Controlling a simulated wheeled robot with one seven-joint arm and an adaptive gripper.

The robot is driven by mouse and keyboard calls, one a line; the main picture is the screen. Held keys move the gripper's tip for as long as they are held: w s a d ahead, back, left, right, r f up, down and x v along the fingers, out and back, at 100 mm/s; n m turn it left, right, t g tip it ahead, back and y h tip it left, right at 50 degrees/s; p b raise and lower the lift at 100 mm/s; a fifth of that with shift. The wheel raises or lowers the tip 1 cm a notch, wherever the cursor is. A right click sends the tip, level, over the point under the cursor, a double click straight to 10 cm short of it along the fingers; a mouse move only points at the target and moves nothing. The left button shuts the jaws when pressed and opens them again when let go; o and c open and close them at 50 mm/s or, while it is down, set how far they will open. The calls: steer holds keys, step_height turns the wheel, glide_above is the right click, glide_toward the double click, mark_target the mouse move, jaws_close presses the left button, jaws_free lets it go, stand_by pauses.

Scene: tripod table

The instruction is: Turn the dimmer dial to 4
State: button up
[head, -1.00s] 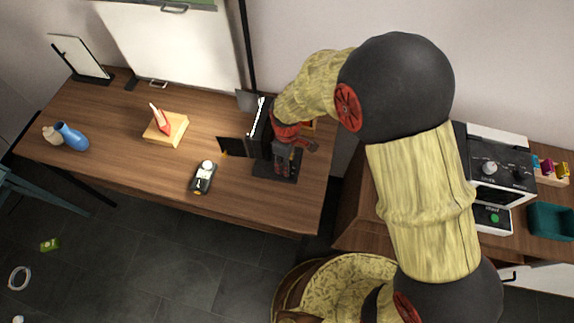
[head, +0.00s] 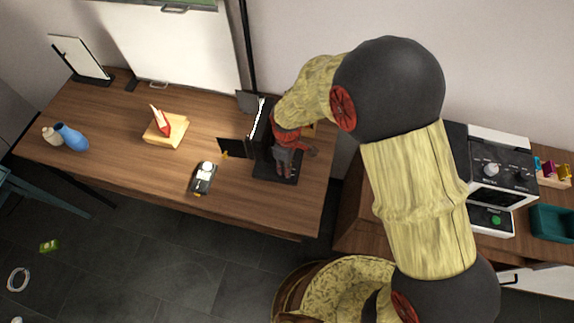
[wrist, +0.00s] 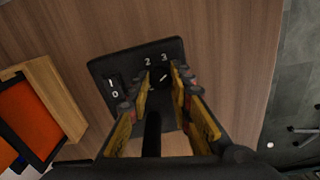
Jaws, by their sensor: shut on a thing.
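The dimmer is a black plate (wrist: 105,68) on the wooden table, seen in the wrist view; its dark base (head: 265,171) also shows in the head view. The dial (wrist: 161,77) is a dark round knob with a short white mark slanting toward the upper right, roughly toward the printed 3. The numerals 2 and 3 show above it; any other numerals, including 4, are hidden by the fingers. A switch (wrist: 114,87) marked 1 and 0 is on the plate's left. My gripper (wrist: 158,88) points down at the plate and is shut on the dial. It also shows in the head view (head: 285,172).
A dark upright panel (head: 234,147) stands just left of the dimmer. A small device with a white top (head: 203,177), a yellow block with a red piece (head: 166,130) and a blue vase (head: 72,138) are farther left. The table front between them is clear.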

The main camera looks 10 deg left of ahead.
jaws_close()
steer(key=shift+r+m+p, duration=0.1)
steer(key=shift+m+p, duration=0.45)
steer(key=shift+m, duration=0.45)
steer(key=m+p, duration=0.1)
steer(key=m, duration=0.1)
steer(key=shift+m, duration=0.4)
steer(key=o, duration=0.8)
jaws_free()
steer(key=shift+c, duration=0.2)
